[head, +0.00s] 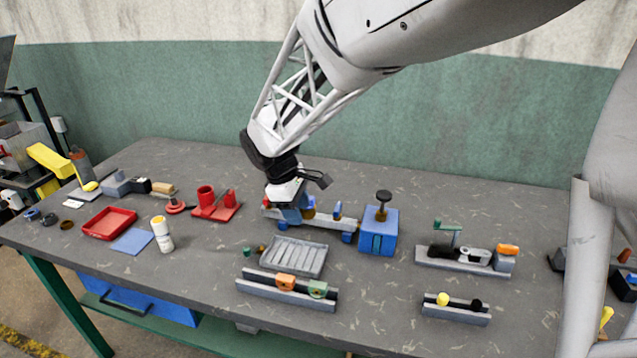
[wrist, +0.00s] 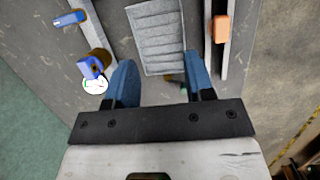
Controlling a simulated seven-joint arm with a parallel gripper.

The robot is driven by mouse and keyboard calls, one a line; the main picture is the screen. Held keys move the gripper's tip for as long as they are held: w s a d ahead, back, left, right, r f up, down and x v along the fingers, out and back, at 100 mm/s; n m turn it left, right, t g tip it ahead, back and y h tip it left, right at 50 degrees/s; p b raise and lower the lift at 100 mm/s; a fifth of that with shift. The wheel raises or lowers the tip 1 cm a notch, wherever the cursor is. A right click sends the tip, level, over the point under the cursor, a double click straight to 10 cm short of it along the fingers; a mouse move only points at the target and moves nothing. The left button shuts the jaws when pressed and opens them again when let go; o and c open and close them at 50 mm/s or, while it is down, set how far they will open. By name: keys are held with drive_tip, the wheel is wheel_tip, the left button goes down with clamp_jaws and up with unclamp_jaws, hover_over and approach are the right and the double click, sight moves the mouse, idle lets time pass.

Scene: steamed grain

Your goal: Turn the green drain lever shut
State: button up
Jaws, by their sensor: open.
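A green lever-like handle (head: 447,226) stands on a grey fixture (head: 452,260) at the right of the bench in the head view. A small green piece (head: 246,252) lies by a brass bit left of the grey ribbed tray. I cannot tell which of these is the drain lever. My gripper (head: 290,212) is well left of the handle, low over the grey rail with blue feet. In the wrist view my gripper (wrist: 160,82) is open, its blue fingers apart with nothing between them. A dark green bit (wrist: 182,86) shows by the right finger, partly hidden.
The grey ribbed tray (head: 293,257) lies in front of my gripper. A blue box with a black knob (head: 378,231) stands between my gripper and the green handle. A rail with orange and green blocks (head: 286,290) is nearer the front. Red parts (head: 215,205) are left.

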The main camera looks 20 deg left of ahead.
sight(245, 248)
drive_tip(key=s+a+f+n, duration=0.1)
drive_tip(key=a+f, duration=0.3)
drive_tip(key=a, duration=0.5)
drive_tip(key=s+a+f+n+t+h, duration=0.1)
drive_tip(key=a+f+n, duration=0.3)
drive_tip(key=a, duration=0.5)
drive_tip(key=shift+f, duration=0.4)
drive_tip(key=shift+d+f, duration=0.1)
drive_tip(key=shift+x, duration=3.75)
drive_tip(key=shift+s, duration=0.1)
clamp_jaws()
